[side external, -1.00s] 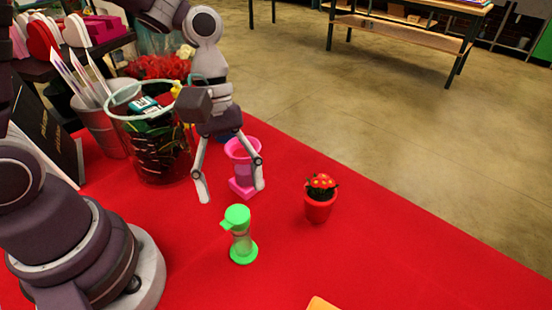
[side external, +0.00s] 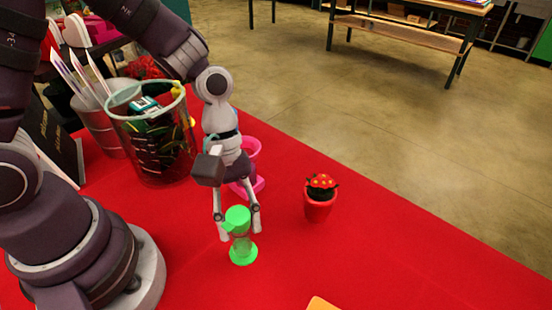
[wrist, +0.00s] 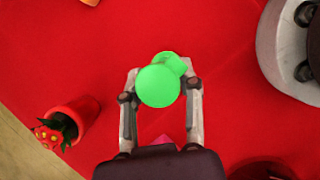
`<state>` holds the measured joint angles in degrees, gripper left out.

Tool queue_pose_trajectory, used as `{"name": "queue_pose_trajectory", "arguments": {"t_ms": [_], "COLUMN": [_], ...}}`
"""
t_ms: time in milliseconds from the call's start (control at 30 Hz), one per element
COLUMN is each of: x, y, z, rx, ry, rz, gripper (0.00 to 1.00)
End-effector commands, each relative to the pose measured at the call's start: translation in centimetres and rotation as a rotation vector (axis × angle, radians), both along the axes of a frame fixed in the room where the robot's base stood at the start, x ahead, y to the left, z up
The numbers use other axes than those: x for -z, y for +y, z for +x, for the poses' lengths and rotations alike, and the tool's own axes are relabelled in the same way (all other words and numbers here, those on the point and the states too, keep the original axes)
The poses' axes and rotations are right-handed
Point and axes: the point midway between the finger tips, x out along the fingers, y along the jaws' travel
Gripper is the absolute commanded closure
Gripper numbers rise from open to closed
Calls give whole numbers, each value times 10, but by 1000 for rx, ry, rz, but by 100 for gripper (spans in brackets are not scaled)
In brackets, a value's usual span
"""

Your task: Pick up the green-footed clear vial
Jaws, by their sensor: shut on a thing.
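The clear vial (side external: 240,237) stands upright on the red table, with a green cap and a round green foot. In the wrist view its green cap (wrist: 158,86) is seen from above and hides most of the body. My gripper (side external: 238,232) is around the vial's upper part, one finger on each side, shut on it. In the wrist view the fingertips of my gripper (wrist: 160,76) flank the cap. The foot appears to rest on the table.
A red pot with a red flower (side external: 319,200) stands to the right. A pink container (side external: 249,150) is behind my gripper. An orange object (side external: 322,303) lies at the front edge.

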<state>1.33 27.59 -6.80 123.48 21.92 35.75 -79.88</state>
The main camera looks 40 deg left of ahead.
Motion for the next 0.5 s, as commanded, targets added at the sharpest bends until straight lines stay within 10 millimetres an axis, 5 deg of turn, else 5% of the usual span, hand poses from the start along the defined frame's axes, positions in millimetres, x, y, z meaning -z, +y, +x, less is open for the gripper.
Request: {"name": "queue_pose_trajectory", "arguments": {"t_ms": [333,500], "x": [-2,-32], "y": [0,0], "z": [0,2], "rx": [1,0], "ry": [-1,-10], "rz": [-2,-2], "gripper": [100,100]}}
